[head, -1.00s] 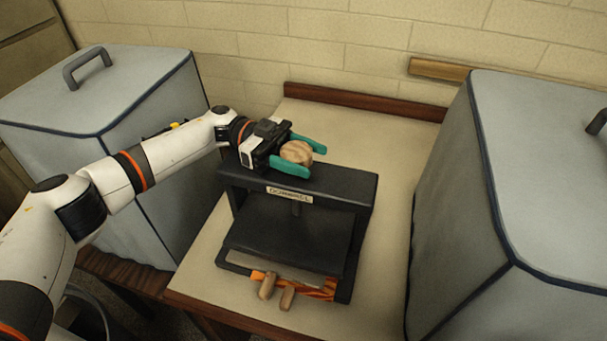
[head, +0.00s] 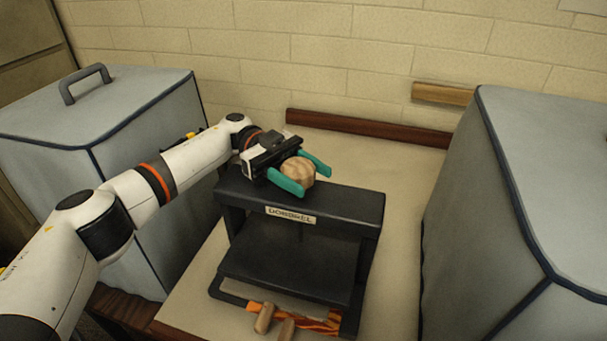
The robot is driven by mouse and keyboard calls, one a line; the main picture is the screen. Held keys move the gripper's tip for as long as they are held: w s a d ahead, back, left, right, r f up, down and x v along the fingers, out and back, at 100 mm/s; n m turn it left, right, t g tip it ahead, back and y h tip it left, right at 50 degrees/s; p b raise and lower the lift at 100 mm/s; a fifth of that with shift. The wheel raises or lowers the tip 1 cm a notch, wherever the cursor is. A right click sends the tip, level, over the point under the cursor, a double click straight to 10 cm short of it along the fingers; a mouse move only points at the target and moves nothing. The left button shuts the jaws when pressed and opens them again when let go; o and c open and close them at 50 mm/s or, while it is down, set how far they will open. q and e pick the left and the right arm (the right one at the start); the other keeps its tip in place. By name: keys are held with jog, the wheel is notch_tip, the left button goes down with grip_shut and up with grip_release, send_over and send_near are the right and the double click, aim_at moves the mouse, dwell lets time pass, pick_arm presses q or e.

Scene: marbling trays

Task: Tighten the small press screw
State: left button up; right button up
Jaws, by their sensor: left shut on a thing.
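The small press (head: 340,202) is a black frame with a name plate on its crossbar, standing on the table. Its screw has a round wooden knob (head: 298,172) on top of the crossbar. Below the crossbar is a flat black plate (head: 290,262), and the thin screw shaft shows only faintly above it. My left gripper (head: 302,175) has teal fingers, one on each side of the knob, and is shut on it. My right gripper is not in view.
Orange patterned material (head: 318,318) and two wooden pegs (head: 264,318) show at the press's front. Large grey covered boxes stand at left (head: 140,110) and right (head: 520,200). A brick wall closes the back.

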aim_at(306, 170)
pick_arm(q)
jog(key=o, duration=1)
jog(key=shift+s+d+f, duration=0.1)
jog(key=shift+d+f, duration=0.05)
jog(key=shift+r, duration=0.3)
notch_tip(306, 170, up, 10)
jog(key=shift+f+b, duration=0.2)
jog(key=shift+b, duration=0.1)
